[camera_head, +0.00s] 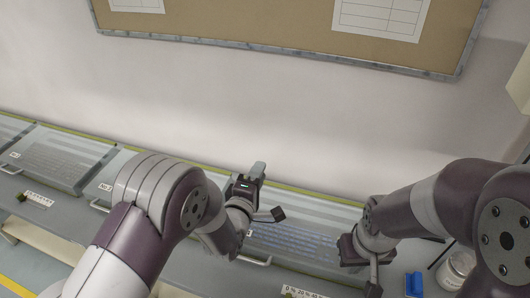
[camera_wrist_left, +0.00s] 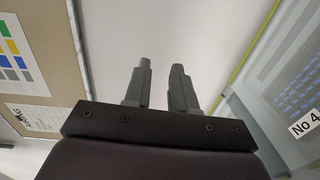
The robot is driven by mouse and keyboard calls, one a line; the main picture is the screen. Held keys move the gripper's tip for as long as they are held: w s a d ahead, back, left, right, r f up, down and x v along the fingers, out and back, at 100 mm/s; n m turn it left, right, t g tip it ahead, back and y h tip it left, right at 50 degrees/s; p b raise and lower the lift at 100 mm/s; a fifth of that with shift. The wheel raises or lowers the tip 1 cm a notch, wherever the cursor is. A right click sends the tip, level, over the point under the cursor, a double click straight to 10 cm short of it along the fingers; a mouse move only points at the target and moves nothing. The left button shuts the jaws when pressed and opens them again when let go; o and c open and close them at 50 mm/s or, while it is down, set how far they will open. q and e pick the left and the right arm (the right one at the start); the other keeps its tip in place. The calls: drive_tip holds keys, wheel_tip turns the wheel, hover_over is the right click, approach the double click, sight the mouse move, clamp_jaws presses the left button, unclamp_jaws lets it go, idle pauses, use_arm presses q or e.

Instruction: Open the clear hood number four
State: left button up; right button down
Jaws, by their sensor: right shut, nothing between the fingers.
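Clear hood number four (camera_head: 315,215) lies over a pale blue keyboard (camera_head: 290,240) in the head view, between my two arms. A white handle (camera_head: 256,262) shows at its front left, below my left gripper. In the left wrist view the hood (camera_wrist_left: 275,75) is at the right, with its "No 4" label (camera_wrist_left: 305,123). My left gripper (camera_head: 268,190) is above the hood's left part; its fingers (camera_wrist_left: 160,72) are apart with nothing between them. My right gripper (camera_head: 373,283) is shut and empty at the hood's right side. I cannot tell whether either gripper touches the hood.
Other hooded keyboard stations (camera_head: 60,157) line the bench to the left. A blue block (camera_head: 413,284) and a white jar (camera_head: 457,268) stand at the right. A percent-marked strip (camera_head: 303,293) lies at the front. A framed board (camera_head: 280,25) hangs on the wall behind.

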use_arm(q)
drive_tip(key=p+x, duration=0.2)
drive_tip(key=x, duration=0.6)
drive_tip(key=shift+f, duration=0.1)
drive_tip(key=c, duration=0.4)
drive_tip(key=shift+a, duration=0.1)
clamp_jaws()
idle(0.4)
drive_tip(key=shift+o, duration=2)
unclamp_jaws()
